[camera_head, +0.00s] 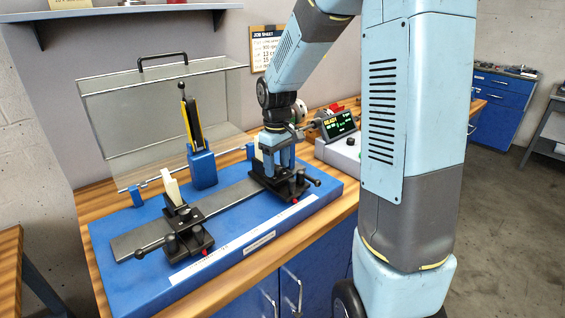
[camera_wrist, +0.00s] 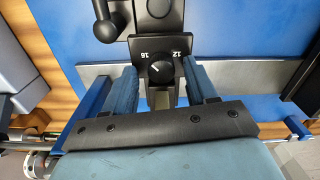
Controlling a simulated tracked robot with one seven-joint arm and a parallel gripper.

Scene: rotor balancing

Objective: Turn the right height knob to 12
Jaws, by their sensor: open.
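The right height knob (camera_wrist: 161,71) is a round black knob on a black plate, with "16" at its upper left and "12" at its upper right. Its small pale mark appears to point up and left, toward the 16 side. My gripper (camera_wrist: 158,75) is open, with one blue finger on each side of the knob in the wrist view. Whether the fingers touch it cannot be told. In the head view my gripper (camera_head: 279,164) points down over the right black support (camera_head: 290,190); the knob is hidden there.
The left black support (camera_head: 186,238) stands on the same grey rail (camera_head: 228,197) and blue base (camera_head: 120,285). A clear raised cover (camera_head: 125,110) stands behind. A lit display (camera_head: 339,124) is to the right. Black lever handles stick out from both supports.

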